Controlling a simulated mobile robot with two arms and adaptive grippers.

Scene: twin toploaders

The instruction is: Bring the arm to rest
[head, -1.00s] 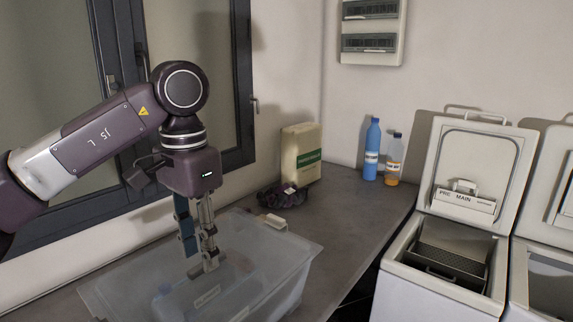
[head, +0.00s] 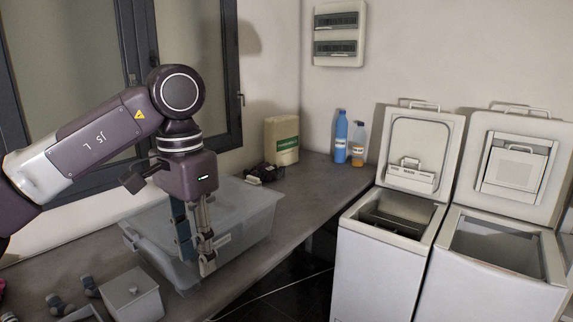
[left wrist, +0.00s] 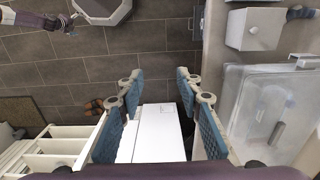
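My left gripper (head: 199,262) hangs from the left arm, fingers pointing down, in front of the near right side of the translucent plastic tub (head: 262,205) in the head view. In the left wrist view its fingers (left wrist: 160,98) are spread apart with nothing held between them; a white box-like surface (left wrist: 160,132) lies beyond the gap. The tub also shows at the right of the left wrist view (left wrist: 292,72). What looks like my right gripper (left wrist: 67,22) is small at the top left of that view; its finger state is unclear.
A grey counter (head: 300,205) carries a lidded box (head: 133,292), a carton (head: 281,138), a blue bottle (head: 341,137) and an orange-filled bottle (head: 358,147). Two toploaders with raised lids stand at right, the left one (head: 383,265) and the right one (head: 495,275). Dark floor is clear between.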

